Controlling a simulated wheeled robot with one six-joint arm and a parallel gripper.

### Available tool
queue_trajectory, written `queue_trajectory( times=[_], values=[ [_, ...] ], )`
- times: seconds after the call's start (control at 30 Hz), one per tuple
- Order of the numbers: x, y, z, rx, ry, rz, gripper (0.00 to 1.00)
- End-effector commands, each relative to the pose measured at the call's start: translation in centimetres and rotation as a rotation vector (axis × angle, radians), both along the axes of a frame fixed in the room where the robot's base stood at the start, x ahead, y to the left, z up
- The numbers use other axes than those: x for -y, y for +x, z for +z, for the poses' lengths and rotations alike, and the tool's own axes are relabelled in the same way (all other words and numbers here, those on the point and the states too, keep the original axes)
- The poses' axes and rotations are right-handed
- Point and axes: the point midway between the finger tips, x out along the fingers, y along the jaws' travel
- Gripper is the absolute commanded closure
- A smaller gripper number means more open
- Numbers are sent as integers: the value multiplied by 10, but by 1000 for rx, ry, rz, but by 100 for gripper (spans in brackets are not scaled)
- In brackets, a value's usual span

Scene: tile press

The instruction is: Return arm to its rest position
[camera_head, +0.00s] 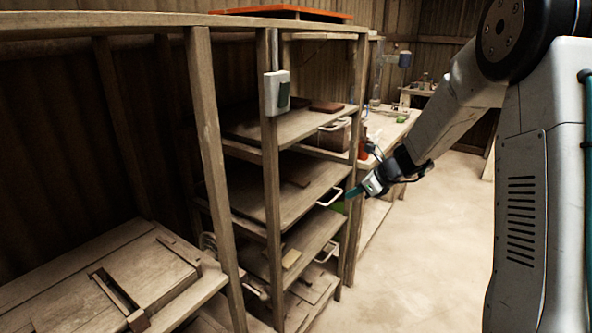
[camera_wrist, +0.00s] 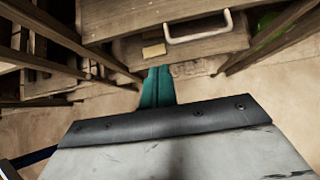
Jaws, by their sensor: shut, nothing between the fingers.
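My arm comes in from the right in the head view, and its forearm slopes down to the left. My gripper (camera_head: 353,192) has teal fingers and points left toward the wooden shelf rack (camera_head: 272,190). Its tip is close to the rack's right side, near a white drawer handle (camera_head: 330,197); I cannot tell whether they touch. In the wrist view my gripper (camera_wrist: 158,72) shows its teal fingers together, with nothing between them. A pale handle (camera_wrist: 198,28) on a wooden board is just beyond the fingertips there.
Several wooden shelves with handles fill the rack. A wooden press-like board (camera_head: 130,280) is at lower left. A workbench (camera_head: 392,128) with bottles stands behind. An orange tray (camera_head: 282,13) lies on top of the rack. The floor (camera_head: 430,250) right of the rack is clear.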

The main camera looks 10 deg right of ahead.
Motion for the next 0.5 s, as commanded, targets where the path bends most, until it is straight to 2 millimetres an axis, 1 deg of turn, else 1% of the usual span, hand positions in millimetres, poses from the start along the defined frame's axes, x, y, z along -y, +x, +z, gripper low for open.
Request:
queue_trajectory(
  times=[0.13, 0.17, 0.2, 0.27, 0.3, 0.37, 0.4, 0.47, 0.5],
  values=[
    [-2, -2, 0, 28, -28, 60, 100],
    [-4, -5, -1, 36, -44, 96, 100],
    [-7, -12, -6, 43, -67, 159, 100],
    [-14, -31, -15, 50, -110, 285, 100],
    [-20, -47, -14, 64, -147, 386, 100],
    [-30, -71, -7, 96, -203, 542, 100],
    [-37, -87, -1, 117, -238, 639, 100],
    [-45, -109, 8, 144, -283, 771, 100],
    [-51, -124, 14, 162, -312, 857, 100]
  ],
)
